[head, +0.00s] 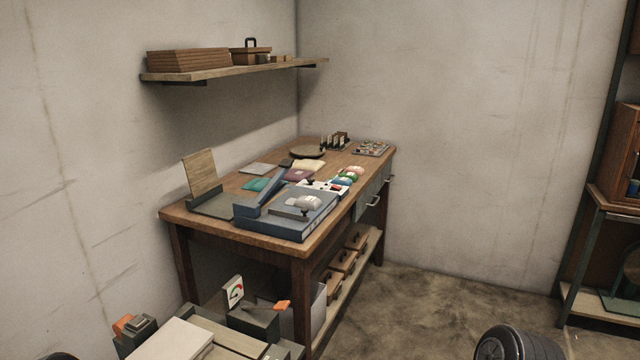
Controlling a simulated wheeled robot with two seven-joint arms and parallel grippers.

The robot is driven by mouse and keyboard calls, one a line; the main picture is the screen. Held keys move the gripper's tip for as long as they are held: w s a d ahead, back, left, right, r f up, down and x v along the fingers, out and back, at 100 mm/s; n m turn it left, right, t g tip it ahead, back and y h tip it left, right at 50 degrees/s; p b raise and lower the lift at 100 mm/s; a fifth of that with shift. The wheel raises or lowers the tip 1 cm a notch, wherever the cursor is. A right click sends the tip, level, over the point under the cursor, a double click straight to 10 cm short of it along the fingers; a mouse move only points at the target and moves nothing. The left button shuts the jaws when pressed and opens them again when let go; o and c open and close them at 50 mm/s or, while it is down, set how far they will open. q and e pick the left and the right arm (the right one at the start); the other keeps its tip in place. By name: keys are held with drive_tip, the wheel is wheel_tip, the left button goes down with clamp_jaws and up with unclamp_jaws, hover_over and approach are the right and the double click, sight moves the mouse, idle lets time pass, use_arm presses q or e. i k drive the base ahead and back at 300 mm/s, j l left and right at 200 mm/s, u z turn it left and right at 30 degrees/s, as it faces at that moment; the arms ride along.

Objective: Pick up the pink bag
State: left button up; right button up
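A dull pink, mauve flat bag (299,175) lies on the wooden workbench (325,222), around the middle of its top. A cream bag (308,165) lies just behind it and a teal bag (257,184) lies to its left. The blue device (300,222) with a raised arm stands in front of it, at the bench's near corner. Neither of my grippers shows in the head view, and nothing touches the pink bag.
Small coloured rolls (350,174) lie near the bench's right edge. A wooden stand (200,175) rises at the left. A wall shelf (230,70) hangs above. Boxes and a gauge (233,291) crowd the lower left. Bare floor (430,305) lies right of the bench.

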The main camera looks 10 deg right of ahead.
sight(359, 171)
drive_tip(key=i+l, duration=0.45)
drive_tip(key=i+l+z, duration=0.1)
drive_tip(key=i+l, duration=0.35)
drive_tip(key=i+l+z, duration=0.1)
drive_tip(key=i+l, duration=0.3)
drive_tip(key=i, duration=0.15)
drive_tip(key=i+l, duration=0.35)
drive_tip(key=i, duration=0.15)
drive_tip(key=i+l+z, duration=0.1)
drive_tip(key=i+l, duration=0.25)
drive_tip(key=i, duration=0.15)
drive_tip(key=i+l, duration=0.35)
drive_tip(key=i, duration=0.15)
drive_tip(key=i+l+z, duration=0.15)
drive_tip(key=i+l, duration=0.15)
drive_tip(key=i, duration=0.25)
